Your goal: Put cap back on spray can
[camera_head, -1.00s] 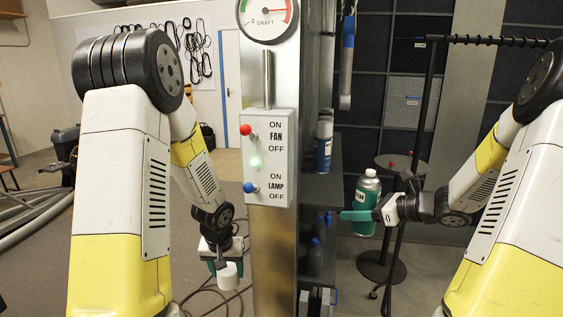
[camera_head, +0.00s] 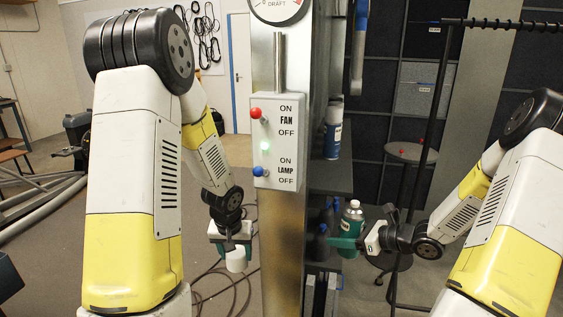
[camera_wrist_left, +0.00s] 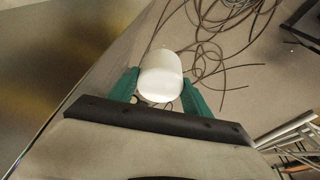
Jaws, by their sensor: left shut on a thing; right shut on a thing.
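The white cap (camera_head: 236,260) is held in my left gripper (camera_head: 233,250), left of the metal column. In the left wrist view the cap (camera_wrist_left: 160,76) sits between the green fingers of the left gripper (camera_wrist_left: 162,92). The spray can (camera_head: 352,226), green with a bare silver top, is upright in my right gripper (camera_head: 350,243), right of the column. The right gripper's green fingers are shut around the can's body. Cap and can are well apart, with the column between them in the head view.
The metal column (camera_head: 282,225) carries a switch box (camera_head: 277,140) with FAN and LAMP toggles. Behind it is a dark shelf (camera_head: 328,178) with a blue-and-white can (camera_head: 333,130) and dark bottles. A round stand (camera_head: 410,153) and black pole stand at right. Cables (camera_head: 225,285) lie on the floor.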

